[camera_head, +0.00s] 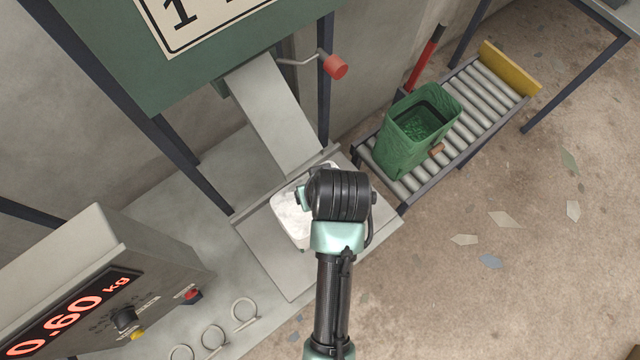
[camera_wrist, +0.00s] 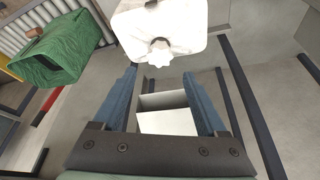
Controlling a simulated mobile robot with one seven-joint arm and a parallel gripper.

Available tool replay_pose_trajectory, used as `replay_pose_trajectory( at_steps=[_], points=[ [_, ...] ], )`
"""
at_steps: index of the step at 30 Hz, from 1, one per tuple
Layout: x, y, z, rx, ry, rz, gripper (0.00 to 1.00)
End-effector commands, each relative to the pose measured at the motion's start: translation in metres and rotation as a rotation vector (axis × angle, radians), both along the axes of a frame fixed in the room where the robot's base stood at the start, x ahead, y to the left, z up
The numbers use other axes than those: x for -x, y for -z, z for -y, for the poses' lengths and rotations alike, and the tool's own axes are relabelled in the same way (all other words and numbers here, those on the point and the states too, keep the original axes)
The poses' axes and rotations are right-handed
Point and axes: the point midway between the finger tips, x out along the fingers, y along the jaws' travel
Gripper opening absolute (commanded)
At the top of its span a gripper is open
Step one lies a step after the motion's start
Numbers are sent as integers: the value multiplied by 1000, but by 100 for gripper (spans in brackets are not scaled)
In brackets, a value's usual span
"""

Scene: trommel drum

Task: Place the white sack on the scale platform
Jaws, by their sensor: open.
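The white sack (camera_head: 288,218) lies on the grey scale platform (camera_head: 275,262), partly hidden by my wrist in the head view. In the wrist view the sack (camera_wrist: 165,30) is at the top, its gathered knot pointing toward my gripper. My gripper (camera_wrist: 161,72) is open, its two blue fingers apart with no sack between them. The knot shows just beyond the fingertips, and I cannot tell the exact gap. In the head view my fingers are hidden behind my wrist.
A grey chute (camera_head: 275,115) slopes down to the platform's back edge from a green hopper (camera_head: 110,60). A red-knobbed lever (camera_head: 335,66) sticks out beside it. A green bin (camera_head: 400,145) stands on a roller conveyor (camera_head: 485,95) to the right. Metal rings (camera_head: 244,310) lie at front left.

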Motion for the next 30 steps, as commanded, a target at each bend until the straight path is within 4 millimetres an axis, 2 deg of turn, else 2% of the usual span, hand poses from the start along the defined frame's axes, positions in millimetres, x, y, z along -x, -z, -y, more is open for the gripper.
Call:
replay_pose_trajectory(
  at_steps=[3, 7, 30],
  points=[
    [5, -15, 2, -1, 1, 3, 75],
    [9, -22, 2, 0, 0, 1, 75],
    [10, -24, 2, 0, 0, -1, 75]
  ],
)
